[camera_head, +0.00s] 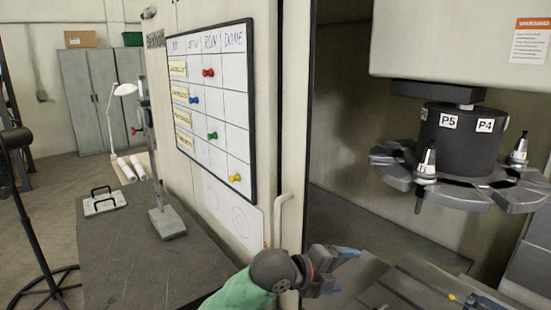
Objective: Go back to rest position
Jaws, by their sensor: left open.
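My left gripper (346,270) shows at the lower middle, at the end of my green arm that comes in from the bottom. Its blue-tipped fingers point right, toward the machine opening. It is open, and I see nothing held between the fingers. It is just right of the upright door handle (282,218). My right gripper is not in view.
A tool carousel (460,160) marked P5 and P4 hangs at the right above the machine bed. A whiteboard (215,110) with coloured pins is on the panel. A dark table (130,255) bears a height stand (166,222) and a plate with black handles (103,201).

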